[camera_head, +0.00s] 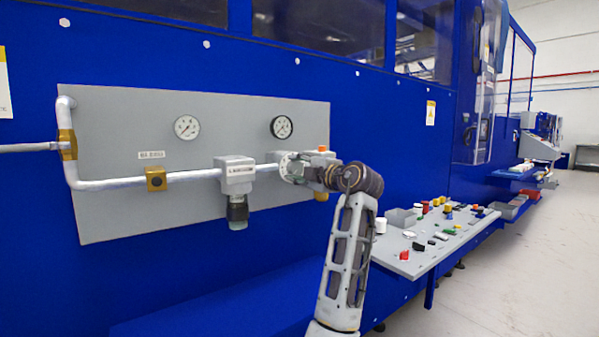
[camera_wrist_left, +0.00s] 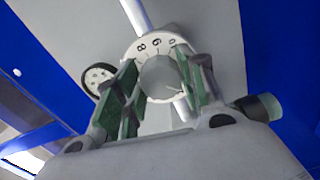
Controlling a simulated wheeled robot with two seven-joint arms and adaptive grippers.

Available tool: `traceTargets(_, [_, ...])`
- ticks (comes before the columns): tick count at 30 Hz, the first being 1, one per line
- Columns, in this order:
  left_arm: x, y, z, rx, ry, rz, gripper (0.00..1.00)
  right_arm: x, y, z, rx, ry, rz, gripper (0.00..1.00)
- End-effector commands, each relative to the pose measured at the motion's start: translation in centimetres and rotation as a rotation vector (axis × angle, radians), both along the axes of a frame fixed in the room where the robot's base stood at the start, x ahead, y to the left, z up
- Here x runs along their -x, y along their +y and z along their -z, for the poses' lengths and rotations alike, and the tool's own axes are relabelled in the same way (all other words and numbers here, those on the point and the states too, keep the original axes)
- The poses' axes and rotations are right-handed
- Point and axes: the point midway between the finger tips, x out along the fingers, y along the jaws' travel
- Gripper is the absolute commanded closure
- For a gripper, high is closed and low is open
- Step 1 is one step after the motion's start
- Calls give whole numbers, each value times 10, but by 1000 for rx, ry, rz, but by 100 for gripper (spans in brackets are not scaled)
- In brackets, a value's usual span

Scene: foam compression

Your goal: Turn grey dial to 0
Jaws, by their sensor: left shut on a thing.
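The grey dial (camera_wrist_left: 160,76) shows in the left wrist view as a round knob in a white ring with black numbers (camera_wrist_left: 150,45). An 8 and other digits read along the ring's top edge; the rest is hidden by my fingers. In the head view the dial's pale disc (camera_head: 286,165) sits on the pipe, partly covered by my gripper. My left gripper (camera_head: 297,169) is at the dial, and its green-padded fingers (camera_wrist_left: 158,88) are shut on the knob, one on each side. My right gripper is not in view.
A grey valve box (camera_head: 237,176) with a dark knob hangs on the pipe left of the dial. Two gauges (camera_head: 187,127) (camera_head: 281,127) sit above on the grey panel (camera_head: 110,119). A console (camera_head: 419,262) with several coloured buttons stands to the right.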

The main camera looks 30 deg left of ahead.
Motion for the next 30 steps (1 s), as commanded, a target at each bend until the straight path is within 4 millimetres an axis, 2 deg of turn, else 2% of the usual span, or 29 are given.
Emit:
traceTargets(1, [0, 0, 5, 9, 6, -4, 84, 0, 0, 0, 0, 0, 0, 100])
traceTargets(7, [0, 0, 5, 9, 6, -4, 84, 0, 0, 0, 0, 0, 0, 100])
traceTargets(8, [0, 1, 5, 9, 6, -4, 58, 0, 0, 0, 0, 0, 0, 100])
traceTargets(12, [0, 0, 4, 7, 5, -2, 40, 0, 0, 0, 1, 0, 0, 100])
traceTargets(24, [0, -1, 1, 2, 2, -1, 39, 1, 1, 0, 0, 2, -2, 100])
traceTargets(30, [4, -10, 1, 1, 2, 0, 39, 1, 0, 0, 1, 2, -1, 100])
